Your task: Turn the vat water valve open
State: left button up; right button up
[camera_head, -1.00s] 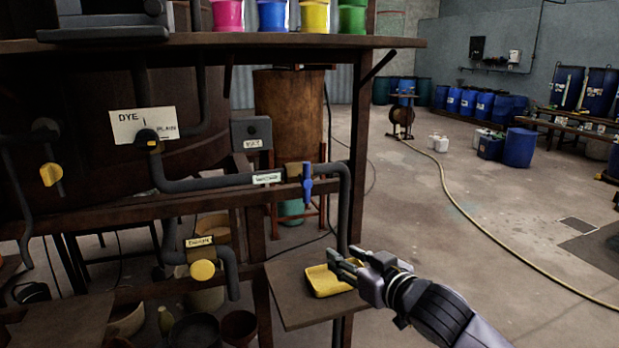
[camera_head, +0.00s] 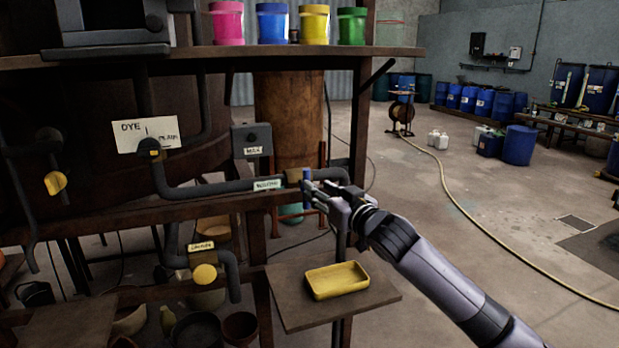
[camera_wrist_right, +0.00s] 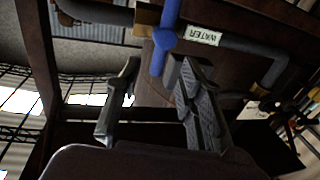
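The water valve has a blue lever handle (camera_head: 306,181) on a grey pipe (camera_head: 225,187), beside a small white label (camera_head: 268,184). The handle stands roughly upright, across the pipe. In the right wrist view the blue handle (camera_wrist_right: 164,40) shows at the top, beside the label reading WATER (camera_wrist_right: 199,35). My right gripper (camera_head: 318,190) is at the handle and partly hides its lower part. In the wrist view the right gripper (camera_wrist_right: 155,90) is open, and the handle's lower end points into the gap between its fingers. Contact cannot be told. My left gripper is not in view.
A yellow tray (camera_head: 337,280) lies on a small wooden shelf (camera_head: 290,312) below the valve. A wooden post (camera_head: 357,120) stands just right of it. Other yellow valve knobs (camera_head: 204,274) sit lower and left. Open floor lies to the right.

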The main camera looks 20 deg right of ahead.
jog(key=p+x, duration=0.1)
jog(key=x, duration=0.4)
jog(key=shift+w+a, duration=0.1)
jog(key=shift+w, duration=0.15)
jog(key=shift+c, duration=0.4)
grip_shut()
